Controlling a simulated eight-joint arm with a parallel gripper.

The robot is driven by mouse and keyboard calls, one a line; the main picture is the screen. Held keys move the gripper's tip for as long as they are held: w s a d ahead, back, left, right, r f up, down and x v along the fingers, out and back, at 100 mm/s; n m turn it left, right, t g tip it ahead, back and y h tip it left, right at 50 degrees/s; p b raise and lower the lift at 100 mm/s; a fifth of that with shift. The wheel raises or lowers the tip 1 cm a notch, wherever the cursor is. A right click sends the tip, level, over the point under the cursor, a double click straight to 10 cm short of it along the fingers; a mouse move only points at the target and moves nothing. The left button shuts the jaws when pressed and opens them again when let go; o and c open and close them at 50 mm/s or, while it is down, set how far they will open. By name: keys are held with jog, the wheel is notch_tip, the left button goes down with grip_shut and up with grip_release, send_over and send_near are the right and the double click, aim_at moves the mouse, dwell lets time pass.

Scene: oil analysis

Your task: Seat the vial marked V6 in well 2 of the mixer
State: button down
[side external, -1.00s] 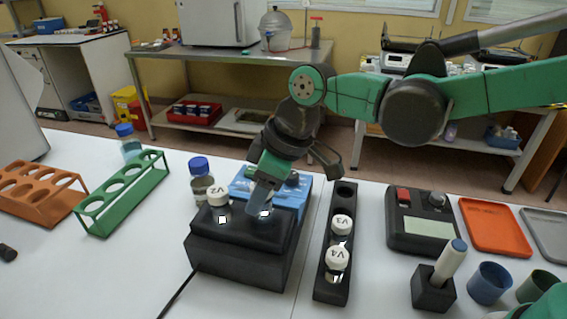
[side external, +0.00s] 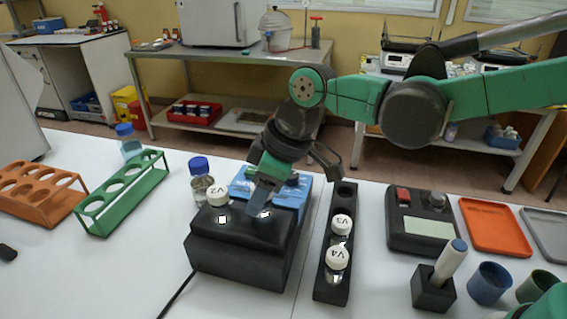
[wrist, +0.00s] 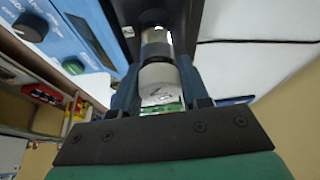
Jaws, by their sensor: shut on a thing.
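The mixer (side external: 235,261) is a black block with a blue control part (side external: 285,206) behind it. A vial with a white cap marked V2 (side external: 218,196) stands in its left well. My gripper (side external: 260,203) is over the mixer's top, to the right of V2, with fingers pointing down. In the wrist view, my gripper (wrist: 160,88) is shut on a white-capped vial (wrist: 158,76). The cap's mark is not legible. The held vial's glass end is at the mixer's dark top. How deep it sits in the well is hidden.
A black rack (side external: 330,285) right of the mixer holds vials V3 (side external: 342,223) and V4 (side external: 336,258); its far hole is empty. A blue-capped bottle (side external: 201,180) stands close behind the mixer. Green (side external: 104,222) and orange (side external: 62,208) racks stand left.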

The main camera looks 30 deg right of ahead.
jog(key=shift+f, duration=0.2)
jog(key=shift+f, duration=0.35)
jog(key=shift+f, duration=0.3)
dwell(0.6)
jog(key=shift+f, duration=0.3)
jog(key=shift+c, duration=0.2)
grip_release()
jog(key=shift+r, duration=0.1)
